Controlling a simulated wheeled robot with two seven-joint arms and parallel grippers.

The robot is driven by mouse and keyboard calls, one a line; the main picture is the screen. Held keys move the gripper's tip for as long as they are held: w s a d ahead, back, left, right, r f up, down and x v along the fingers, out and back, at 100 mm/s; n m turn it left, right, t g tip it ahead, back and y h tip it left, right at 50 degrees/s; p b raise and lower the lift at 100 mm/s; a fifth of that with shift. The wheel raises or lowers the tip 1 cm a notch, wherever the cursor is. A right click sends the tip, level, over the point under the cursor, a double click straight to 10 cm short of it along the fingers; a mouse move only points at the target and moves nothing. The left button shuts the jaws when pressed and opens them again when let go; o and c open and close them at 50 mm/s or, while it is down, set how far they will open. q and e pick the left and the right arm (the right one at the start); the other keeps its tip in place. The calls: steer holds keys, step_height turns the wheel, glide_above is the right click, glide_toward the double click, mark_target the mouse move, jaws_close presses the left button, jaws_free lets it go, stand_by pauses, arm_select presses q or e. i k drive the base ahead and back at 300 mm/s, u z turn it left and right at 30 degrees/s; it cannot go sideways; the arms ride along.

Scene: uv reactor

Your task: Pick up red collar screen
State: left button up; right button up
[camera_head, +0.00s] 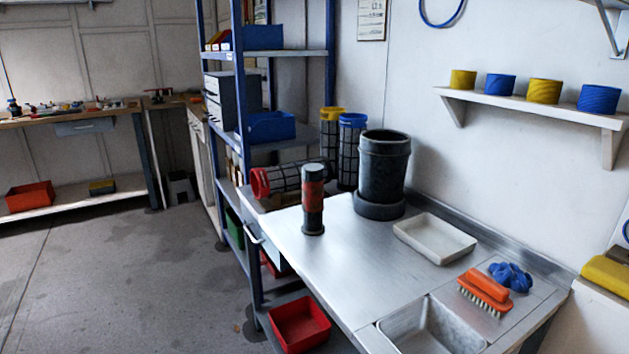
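The screen with the red collar (261,183) lies on its side near the back left of the metal bench. Its dark mesh body (291,178) runs to the right, and its collar faces left. A dark upright cylinder with a red-brown band (313,196) stands in front and hides part of the screen's right end. A yellow-collared screen (330,140) and a blue-collared screen (350,150) stand upright behind it. Neither of my grippers is in view.
A large dark reactor vessel (384,168) stands right of the screens. A white tray (434,238), an orange brush (486,288) and a blue object (511,276) lie near a sink (420,328). A blue-framed shelf (240,130) borders the bench's left. The bench middle (350,250) is clear.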

mark_target(282, 178)
steer(key=z, duration=0.95)
steer(key=k, duration=0.6)
steer(key=u, duration=1.9)
steer(key=i, duration=1.75)
steer(key=z, duration=0.65)
